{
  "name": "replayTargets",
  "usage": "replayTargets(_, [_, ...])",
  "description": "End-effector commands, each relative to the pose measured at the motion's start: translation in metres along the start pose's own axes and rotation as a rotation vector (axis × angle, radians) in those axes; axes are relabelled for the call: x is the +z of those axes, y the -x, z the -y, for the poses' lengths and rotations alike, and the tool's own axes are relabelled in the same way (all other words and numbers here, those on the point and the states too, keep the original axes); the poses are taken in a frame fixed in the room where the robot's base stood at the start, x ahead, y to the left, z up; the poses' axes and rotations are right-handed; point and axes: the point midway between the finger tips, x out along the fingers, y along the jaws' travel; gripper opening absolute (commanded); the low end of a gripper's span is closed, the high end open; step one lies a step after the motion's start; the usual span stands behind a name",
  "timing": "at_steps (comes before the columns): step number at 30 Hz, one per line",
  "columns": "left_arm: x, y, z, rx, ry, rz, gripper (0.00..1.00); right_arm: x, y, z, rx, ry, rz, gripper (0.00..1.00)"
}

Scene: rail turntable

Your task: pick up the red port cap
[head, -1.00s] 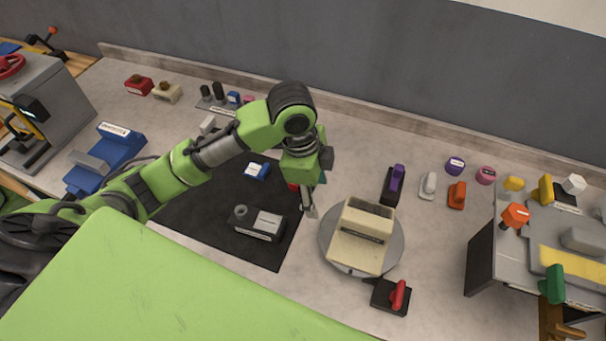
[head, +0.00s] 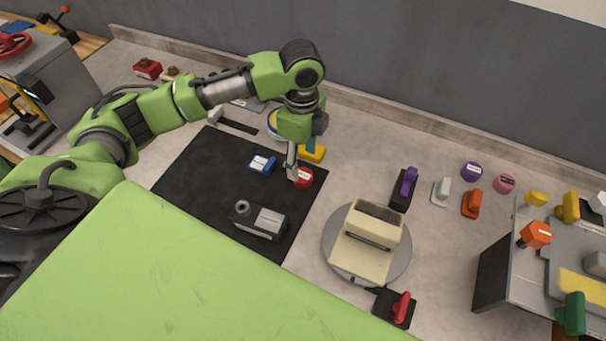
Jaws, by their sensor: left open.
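The red port cap (head: 303,179) is a small round red piece with a pale label. It lies near the right edge of the black mat in the head view. My left gripper (head: 292,173) points down right beside it, on its left side, and overlaps it slightly in the picture. The jaws are open. I cannot tell whether a finger touches the cap. My right gripper is not in view.
A blue labelled piece (head: 262,165) lies left of the gripper and a yellow one (head: 312,153) behind it. A grey box (head: 258,220) sits on the black mat (head: 190,190). A cream block (head: 366,250) stands on the round turntable (head: 402,262) to the right.

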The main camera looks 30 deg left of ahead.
Motion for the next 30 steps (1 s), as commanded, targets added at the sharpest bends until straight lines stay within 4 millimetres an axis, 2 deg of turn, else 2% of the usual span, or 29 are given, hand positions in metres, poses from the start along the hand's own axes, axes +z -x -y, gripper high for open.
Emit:
replayTargets(5, [-0.001, -0.011, -0.001, 0.002, -0.002, 0.001, 0.54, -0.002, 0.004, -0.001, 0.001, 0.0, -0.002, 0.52])
replayTargets(10, [-0.003, -0.034, -0.003, 0.004, -0.001, 0.001, 0.54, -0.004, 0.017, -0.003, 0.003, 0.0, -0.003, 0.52])
replayTargets(15, [-0.002, -0.055, -0.002, 0.001, -0.001, 0.001, 0.54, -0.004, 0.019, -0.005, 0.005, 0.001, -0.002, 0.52])
replayTargets(23, [-0.002, -0.059, -0.001, -0.002, -0.002, 0.001, 0.54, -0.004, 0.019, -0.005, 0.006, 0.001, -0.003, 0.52])
replayTargets(27, [-0.003, -0.059, -0.001, -0.002, -0.002, 0.001, 0.22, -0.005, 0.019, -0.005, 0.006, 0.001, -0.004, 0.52])
replayTargets(30, [-0.003, -0.059, -0.002, -0.002, -0.002, 0.001, 0.22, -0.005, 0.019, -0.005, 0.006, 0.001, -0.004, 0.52])
